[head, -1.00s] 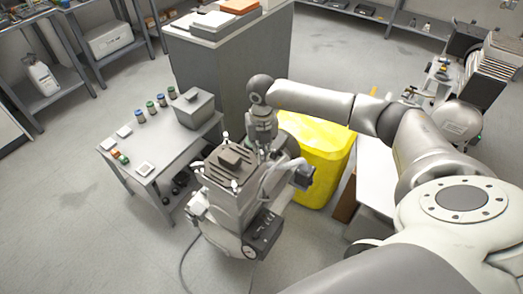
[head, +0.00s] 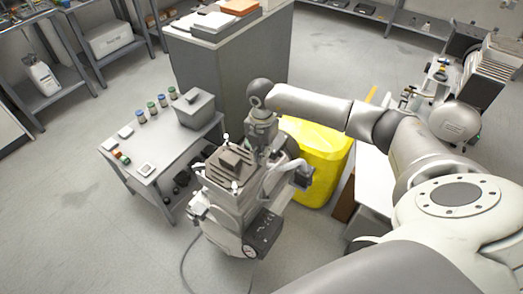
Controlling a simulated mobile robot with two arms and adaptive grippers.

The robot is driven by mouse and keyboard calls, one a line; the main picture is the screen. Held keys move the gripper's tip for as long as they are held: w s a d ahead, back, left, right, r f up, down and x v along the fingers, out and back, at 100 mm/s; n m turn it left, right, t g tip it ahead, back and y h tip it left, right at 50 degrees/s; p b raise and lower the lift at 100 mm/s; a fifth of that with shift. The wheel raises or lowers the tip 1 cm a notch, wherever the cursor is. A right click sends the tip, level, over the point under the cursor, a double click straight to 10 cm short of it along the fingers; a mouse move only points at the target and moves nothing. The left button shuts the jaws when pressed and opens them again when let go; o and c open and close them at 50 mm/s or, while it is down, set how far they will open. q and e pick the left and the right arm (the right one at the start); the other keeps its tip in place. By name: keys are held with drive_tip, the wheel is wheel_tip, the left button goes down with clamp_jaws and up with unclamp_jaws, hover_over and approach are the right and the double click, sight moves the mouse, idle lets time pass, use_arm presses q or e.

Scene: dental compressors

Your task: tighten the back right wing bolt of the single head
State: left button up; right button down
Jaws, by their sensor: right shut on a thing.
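The grey compressor (head: 228,206) stands on the floor in the middle of the head view, its single head (head: 229,168) ribbed on top. Small white wing bolts show at the head's corners, one at the far left (head: 226,138) and one at the front (head: 235,186). My right gripper (head: 260,152) points down at the back right corner of the head and is shut on the back right wing bolt. The bolt itself is hidden behind the fingers. My left gripper is out of view.
A small grey table (head: 146,186) with jars and a grey bin (head: 195,108) stands left of the compressor. A tall grey cabinet (head: 228,75) is behind it. A yellow bin (head: 320,160) stands close on the right. A cable runs on the floor in front.

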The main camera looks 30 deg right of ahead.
drive_tip(key=m+p, duration=0.2)
drive_tip(key=m, duration=0.3)
drive_tip(key=shift+r+m, duration=0.15)
drive_tip(key=shift+m, duration=0.15)
drive_tip(key=shift+w+m+p, duration=0.1)
drive_tip(key=shift+m+p, duration=1)
drive_tip(key=shift+m, duration=1.2)
drive_tip(key=c, duration=1.8)
unclamp_jaws()
wheel_tip(320, 180, up, 12)
drive_tip(key=shift+f, duration=0.1)
